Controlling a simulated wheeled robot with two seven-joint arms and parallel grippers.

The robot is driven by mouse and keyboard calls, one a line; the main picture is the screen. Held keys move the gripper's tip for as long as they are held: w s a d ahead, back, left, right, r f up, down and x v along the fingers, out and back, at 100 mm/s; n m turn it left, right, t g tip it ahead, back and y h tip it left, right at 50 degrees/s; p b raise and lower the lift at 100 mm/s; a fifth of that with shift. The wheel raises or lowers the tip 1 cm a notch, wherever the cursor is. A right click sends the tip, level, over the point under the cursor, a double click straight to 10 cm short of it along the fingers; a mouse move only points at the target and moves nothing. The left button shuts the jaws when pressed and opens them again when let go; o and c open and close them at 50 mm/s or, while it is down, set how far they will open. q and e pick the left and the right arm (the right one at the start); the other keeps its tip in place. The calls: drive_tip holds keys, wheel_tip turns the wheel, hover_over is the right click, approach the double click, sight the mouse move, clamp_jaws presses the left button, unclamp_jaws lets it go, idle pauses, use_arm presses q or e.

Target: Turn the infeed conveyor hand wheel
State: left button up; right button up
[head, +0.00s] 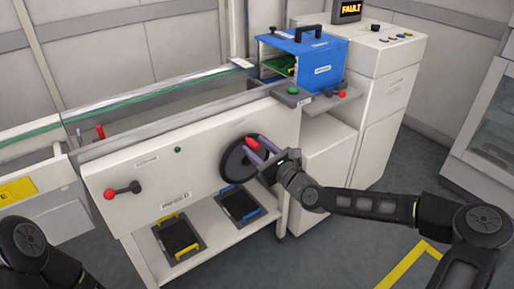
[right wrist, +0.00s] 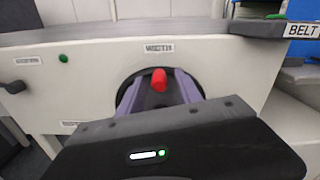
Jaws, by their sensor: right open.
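The hand wheel (head: 232,164) is a dark disc on the front panel of the white infeed conveyor (head: 205,142). Its red handle (head: 251,143) sticks out from its upper right part. My right gripper (head: 258,148) is in front of the wheel, with its two purple-grey fingers apart. In the right wrist view, the red handle (right wrist: 159,80) shows between the open fingers (right wrist: 158,92), and the dark wheel rim (right wrist: 127,82) shows behind. I cannot tell whether a finger touches the handle. Only a dark part of my left arm shows at the lower left; its gripper is out of view.
A red-knobbed lever (head: 110,193) sticks out at the panel's left. A green button (head: 178,150) sits between lever and wheel. Black trays (head: 178,236) lie on the shelf below. A blue box (head: 310,58) stands right of the conveyor, before a cabinet whose screen (head: 349,9) reads FAULT.

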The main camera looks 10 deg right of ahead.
drive_tip(key=shift+s, duration=0.1)
drive_tip(key=v, duration=0.7)
drive_tip(key=shift+s, duration=0.3)
drive_tip(key=shift+d, duration=0.1)
